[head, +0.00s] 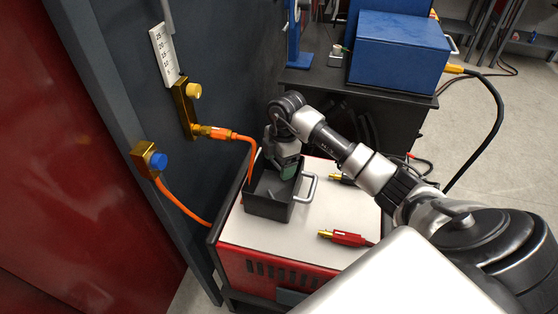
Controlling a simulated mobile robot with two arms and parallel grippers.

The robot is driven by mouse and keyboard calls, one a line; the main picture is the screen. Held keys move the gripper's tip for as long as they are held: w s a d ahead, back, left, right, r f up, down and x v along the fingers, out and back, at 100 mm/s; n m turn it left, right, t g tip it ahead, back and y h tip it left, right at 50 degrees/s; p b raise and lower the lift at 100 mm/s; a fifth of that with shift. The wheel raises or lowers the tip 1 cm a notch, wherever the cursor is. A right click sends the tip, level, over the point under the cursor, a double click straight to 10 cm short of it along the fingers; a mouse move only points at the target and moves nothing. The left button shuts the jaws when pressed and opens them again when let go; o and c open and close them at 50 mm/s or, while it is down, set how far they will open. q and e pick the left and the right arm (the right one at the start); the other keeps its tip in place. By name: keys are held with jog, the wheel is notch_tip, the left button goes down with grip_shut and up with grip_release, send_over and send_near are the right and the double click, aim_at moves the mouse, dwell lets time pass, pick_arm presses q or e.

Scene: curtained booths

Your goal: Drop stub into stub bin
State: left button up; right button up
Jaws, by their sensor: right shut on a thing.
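The stub bin, a dark open-topped box (267,209) with a light handle on its right side, stands on the white top of a red cabinet. My right gripper (287,165) points down over the back of the bin, its tips at or just below rim height. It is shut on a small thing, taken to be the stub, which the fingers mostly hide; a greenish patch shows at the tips. I cannot tell whether it touches the bin. A small light-grey shape shows on the bin floor. My left gripper is out of view.
The red cabinet (252,246) also bears a red torch-like tool (346,238) and a black-and-yellow connector (343,178). Orange hoses (184,204) run from brass fittings on the dark wall at left. A blue box (400,55) sits on a dark table behind.

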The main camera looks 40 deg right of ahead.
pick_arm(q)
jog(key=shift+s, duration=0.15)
pick_arm(e)
jog(key=o, duration=0.7)
jog(key=shift+c, duration=0.2)
jog(key=shift+o, duration=0.8)
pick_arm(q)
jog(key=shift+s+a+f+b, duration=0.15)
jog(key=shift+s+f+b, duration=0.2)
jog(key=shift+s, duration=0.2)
pick_arm(e)
notch_tip(320, 180, up, 11)
jog(key=d, duration=0.1)
jog(key=shift+d, duration=0.15)
jog(key=shift+f, duration=0.1)
